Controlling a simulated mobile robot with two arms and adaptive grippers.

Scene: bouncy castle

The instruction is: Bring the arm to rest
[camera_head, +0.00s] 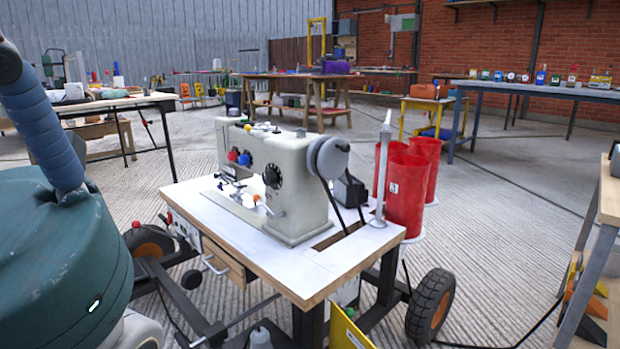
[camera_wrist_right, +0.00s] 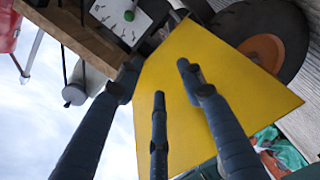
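My right gripper (camera_wrist_right: 159,78) shows in the right wrist view. A yellow panel (camera_wrist_right: 225,105) lies behind the fingers. I cannot tell whether they touch it. The panel's top also shows at the bottom of the head view (camera_head: 348,332), below the sewing table. My right gripper does not show in the head view. My left gripper is in neither view. A blue ribbed part on a teal body fills the left side of the head view; I cannot tell whether it is mine.
A sewing machine (camera_head: 278,178) stands on a wheeled table (camera_head: 347,262) close ahead. Red bins (camera_head: 406,190) stand behind it. A wooden-topped bench (camera_head: 608,200) is at the right edge. Open floor (camera_head: 500,240) lies between the bench and the sewing table.

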